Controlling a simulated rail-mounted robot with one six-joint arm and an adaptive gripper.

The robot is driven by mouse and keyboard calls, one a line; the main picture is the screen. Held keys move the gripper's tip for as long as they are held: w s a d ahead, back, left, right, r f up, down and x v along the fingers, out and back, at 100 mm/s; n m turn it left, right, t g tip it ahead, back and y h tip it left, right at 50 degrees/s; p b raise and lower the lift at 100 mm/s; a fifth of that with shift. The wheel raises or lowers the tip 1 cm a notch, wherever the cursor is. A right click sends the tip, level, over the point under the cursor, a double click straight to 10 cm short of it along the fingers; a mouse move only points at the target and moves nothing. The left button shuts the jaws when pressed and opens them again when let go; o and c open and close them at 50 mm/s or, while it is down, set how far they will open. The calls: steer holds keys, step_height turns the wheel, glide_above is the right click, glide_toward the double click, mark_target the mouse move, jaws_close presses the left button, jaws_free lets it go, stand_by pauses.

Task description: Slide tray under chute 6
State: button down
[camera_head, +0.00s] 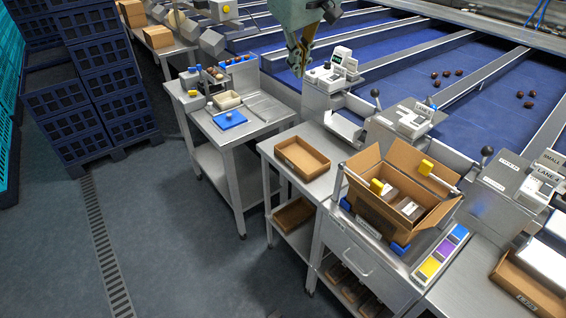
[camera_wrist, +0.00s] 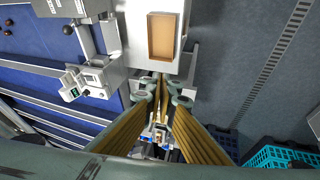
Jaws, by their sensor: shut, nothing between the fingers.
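A shallow, empty brown cardboard tray (camera_head: 302,157) lies on a steel side table (camera_head: 335,180) in front of the lanes in the head view. The tray also shows in the wrist view (camera_wrist: 162,37), at the top, beyond my fingertips. My gripper (camera_head: 299,70) is shut and empty. It hangs above the lane edge, near a white scale-like unit, behind and apart from the tray. In the wrist view its yellow fingers meet near the centre (camera_wrist: 162,92).
An open carton (camera_head: 440,210) stands right of the tray. Levers and display units (camera_head: 410,118) line the lane ends. Blue crates (camera_head: 105,80) stand far left. The floor in front is clear.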

steer(key=a+f+n+h, duration=0.2)
steer(key=a+f+n, duration=0.2)
steer(key=f, duration=0.7)
steer(key=w+a+f+n+h+b, duration=0.1)
steer(key=a+f+n, duration=0.3)
steer(key=f+n, duration=0.4)
steer(key=a+f+n+h+b, duration=0.1)
steer(key=a+f+n+h, duration=0.3)
steer(key=f, duration=1)
steer(key=shift+w+a+n, duration=0.15)
steer(key=shift+w+n, duration=0.25)
steer(key=shift+n, duration=1.2)
steer(key=b, duration=0.2)
glide_toward(290, 165)
step_height(290, 165, down, 4)
steer(key=d, duration=0.2)
steer(key=shift+w+d, duration=0.25)
steer(key=shift+w, duration=0.3)
steer(key=shift+w+d, duration=0.3)
steer(key=shift+w, duration=0.2)
